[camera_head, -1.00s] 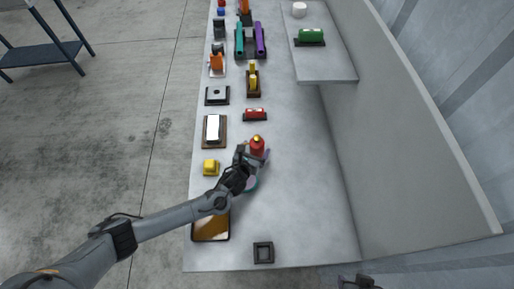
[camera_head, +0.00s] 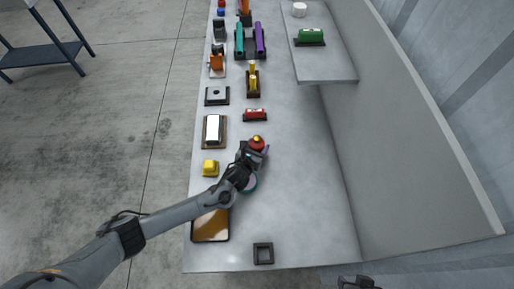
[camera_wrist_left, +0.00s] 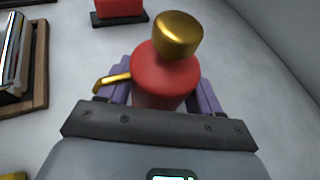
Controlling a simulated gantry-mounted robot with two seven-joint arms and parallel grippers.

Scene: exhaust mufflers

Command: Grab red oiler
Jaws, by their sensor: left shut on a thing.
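The red oiler (camera_head: 257,142) stands upright on the grey bench, with a gold cap on top. In the left wrist view the oiler (camera_wrist_left: 165,76) shows a red body, a gold knob and a gold spout pointing left. My left gripper (camera_head: 256,153) is shut on the oiler, its purple fingers on either side of the body. In the left wrist view the gripper (camera_wrist_left: 162,95) hides the oiler's lower part. I cannot tell whether the oiler's base touches the bench. My right gripper does not show clearly; only a dark piece of my body is at the bottom right.
A red block on a dark base (camera_head: 255,114) lies just beyond the oiler. A black square frame (camera_head: 263,253) lies nearer.

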